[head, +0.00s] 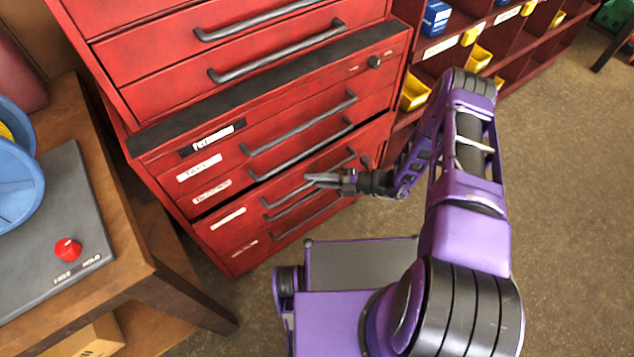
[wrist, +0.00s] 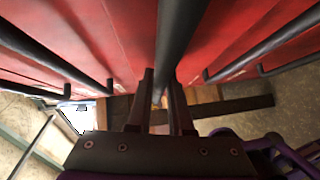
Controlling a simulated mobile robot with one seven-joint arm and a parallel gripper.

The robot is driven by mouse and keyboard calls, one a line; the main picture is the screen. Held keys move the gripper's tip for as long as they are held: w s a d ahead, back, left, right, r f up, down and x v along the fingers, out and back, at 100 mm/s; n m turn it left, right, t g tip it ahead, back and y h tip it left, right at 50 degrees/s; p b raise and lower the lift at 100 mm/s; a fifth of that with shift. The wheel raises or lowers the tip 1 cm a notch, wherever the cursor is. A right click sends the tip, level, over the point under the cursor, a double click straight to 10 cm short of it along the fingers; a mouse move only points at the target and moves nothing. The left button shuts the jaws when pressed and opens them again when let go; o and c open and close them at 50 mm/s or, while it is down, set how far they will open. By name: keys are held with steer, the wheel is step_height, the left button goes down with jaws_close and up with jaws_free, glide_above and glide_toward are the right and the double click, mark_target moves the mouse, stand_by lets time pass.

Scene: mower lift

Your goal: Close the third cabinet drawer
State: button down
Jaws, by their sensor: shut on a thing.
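The red cabinet (head: 175,75) stands at the left of the head view, with a stack of drawers bearing dark bar handles and white labels. My gripper (head: 308,179) is at the lower drawers, in front of a dark bar handle (head: 272,204). In the wrist view a dark handle bar (wrist: 180,35) runs down between the two fingers of my gripper (wrist: 160,92), which are shut on it. A dark gap crosses the cabinet front just above this handle. I cannot tell how far any drawer stands out.
A wooden workbench (head: 165,285) with a grey board and red button (head: 68,249) is at the left. Red shelving with yellow bins (head: 415,91) stands to the right of the cabinet. Open floor (head: 575,200) lies at the right.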

mark_target(307, 171)
steer(key=w+a, duration=0.1)
steer(key=w+b, duration=0.1)
steer(key=w, duration=0.1)
steer(key=shift+a+r, duration=0.1)
steer(key=shift+a, duration=0.3)
steer(key=c, duration=0.8)
jaws_free()
steer(key=shift+c, duration=0.2)
steer(key=v, duration=1.7)
steer(key=shift+s+d, duration=0.2)
steer(key=shift+d, duration=0.05)
